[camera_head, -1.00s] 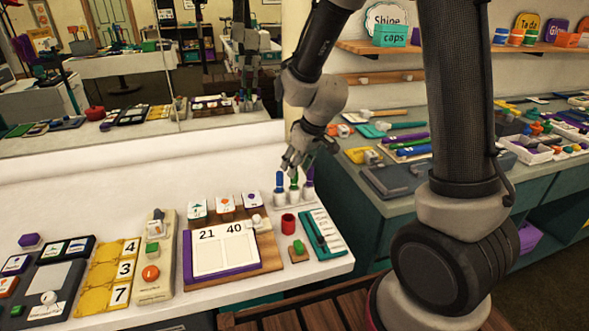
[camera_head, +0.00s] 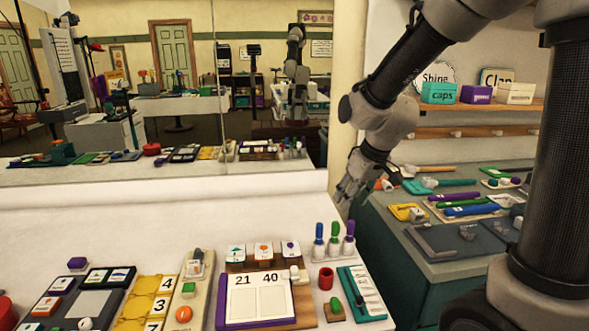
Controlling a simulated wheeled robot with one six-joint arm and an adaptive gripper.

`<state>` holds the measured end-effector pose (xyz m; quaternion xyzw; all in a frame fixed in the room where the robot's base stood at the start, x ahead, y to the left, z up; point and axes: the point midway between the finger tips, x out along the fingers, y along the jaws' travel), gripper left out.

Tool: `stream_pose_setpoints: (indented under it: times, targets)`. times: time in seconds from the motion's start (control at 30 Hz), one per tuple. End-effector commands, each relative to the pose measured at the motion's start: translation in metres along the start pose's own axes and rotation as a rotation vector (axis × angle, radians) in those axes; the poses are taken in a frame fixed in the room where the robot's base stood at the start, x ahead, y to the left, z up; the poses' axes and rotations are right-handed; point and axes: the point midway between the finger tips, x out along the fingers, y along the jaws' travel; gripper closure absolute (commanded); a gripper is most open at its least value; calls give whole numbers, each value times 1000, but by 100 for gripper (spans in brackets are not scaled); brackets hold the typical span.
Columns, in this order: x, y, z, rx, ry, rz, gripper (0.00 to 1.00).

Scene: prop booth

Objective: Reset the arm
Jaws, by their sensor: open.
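My gripper (camera_head: 343,199) hangs from my arm at the right of the head view, fingers pointing down and apart. It is open, and nothing shows between the fingers. It is above the gap between the white table (camera_head: 200,232) and the grey side counter (camera_head: 445,268). It appears just behind and right of the stand with blue, green and purple markers (camera_head: 334,240). I cannot tell its exact height above the surfaces.
A purple board with 21 and 40 (camera_head: 258,298), a red cup (camera_head: 326,278) and a teal tray (camera_head: 362,292) lie at the table's right end. A mirror (camera_head: 170,110) stands behind the table. The side counter holds tools and trays. The table's back strip is clear.

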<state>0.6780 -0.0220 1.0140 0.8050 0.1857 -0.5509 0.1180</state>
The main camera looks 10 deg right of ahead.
Motion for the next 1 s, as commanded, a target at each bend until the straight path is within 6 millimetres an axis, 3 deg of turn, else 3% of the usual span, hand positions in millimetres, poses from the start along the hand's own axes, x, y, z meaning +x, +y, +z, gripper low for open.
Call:
stream_pose_setpoints:
  times: [0.1,0.17,0.37,0.6,0.8,1.0]
  targets:
    - [1,-6,31,61,-111,-20,57]
    - [-12,-9,53,96,-171,-22,57]
    - [-79,0,116,226,-235,21,57]
    - [-154,11,180,352,-153,111,57]
    - [-185,17,194,395,-24,162,57]
    - [-192,20,196,413,5,175,57]
